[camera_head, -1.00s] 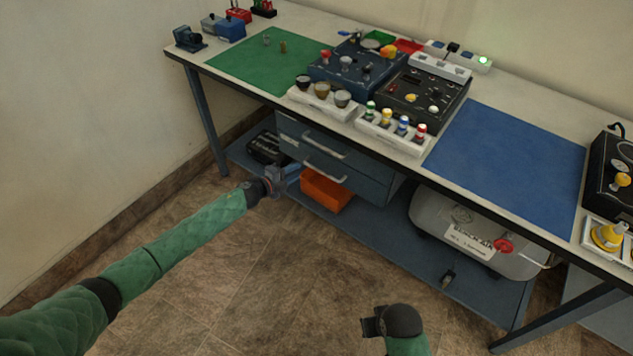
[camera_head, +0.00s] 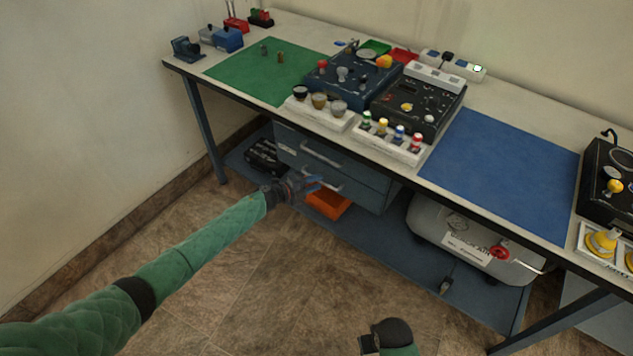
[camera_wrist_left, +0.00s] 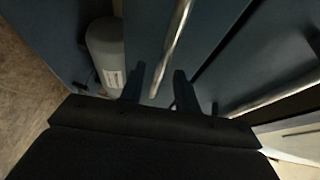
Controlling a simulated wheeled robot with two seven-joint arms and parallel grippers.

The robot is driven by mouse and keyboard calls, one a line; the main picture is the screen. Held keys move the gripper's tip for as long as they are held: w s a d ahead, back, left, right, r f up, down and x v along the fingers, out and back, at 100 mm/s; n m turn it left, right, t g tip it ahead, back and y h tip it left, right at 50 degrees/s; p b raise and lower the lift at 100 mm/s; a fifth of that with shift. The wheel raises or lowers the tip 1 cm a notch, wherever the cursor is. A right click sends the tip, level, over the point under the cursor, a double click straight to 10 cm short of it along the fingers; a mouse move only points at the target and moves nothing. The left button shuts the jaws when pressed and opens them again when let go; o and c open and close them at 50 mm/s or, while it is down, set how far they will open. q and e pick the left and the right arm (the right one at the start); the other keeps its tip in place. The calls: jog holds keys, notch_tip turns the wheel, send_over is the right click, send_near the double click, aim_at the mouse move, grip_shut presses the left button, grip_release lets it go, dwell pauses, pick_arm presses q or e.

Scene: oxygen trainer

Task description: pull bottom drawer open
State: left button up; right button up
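The bottom drawer (camera_head: 362,193) is the lower blue-grey front of the unit under the bench, and looks closed. Its metal bar handle (camera_head: 334,186) is partly hidden by my left gripper (camera_head: 314,184), which is at the handle's left part. In the left wrist view the handle (camera_wrist_left: 174,45) runs down between the two dark fingers of my left gripper (camera_wrist_left: 158,84). The fingers are apart, one on each side of the bar, with gaps showing. My right gripper (camera_head: 369,344) is low in the head view, away from the drawers; its fingers are unclear.
The top drawer's handle (camera_head: 320,154) is just above; it also shows in the left wrist view (camera_wrist_left: 270,97). An orange bin (camera_head: 328,204) and a black box (camera_head: 264,157) are on the lower shelf (camera_head: 385,240). Floor in front is clear.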

pick_arm(q)
jog(key=shift+w+d+f, duration=0.15)
jog(key=shift+w+d, duration=0.1)
jog(key=shift+d, duration=0.1)
pick_arm(e)
jog(key=shift+f, duration=0.4)
pick_arm(q)
grip_shut()
jog(key=shift+s+a, duration=0.1)
jog(key=shift+s, duration=0.05)
pick_arm(e)
jog(key=shift+r, duration=0.1)
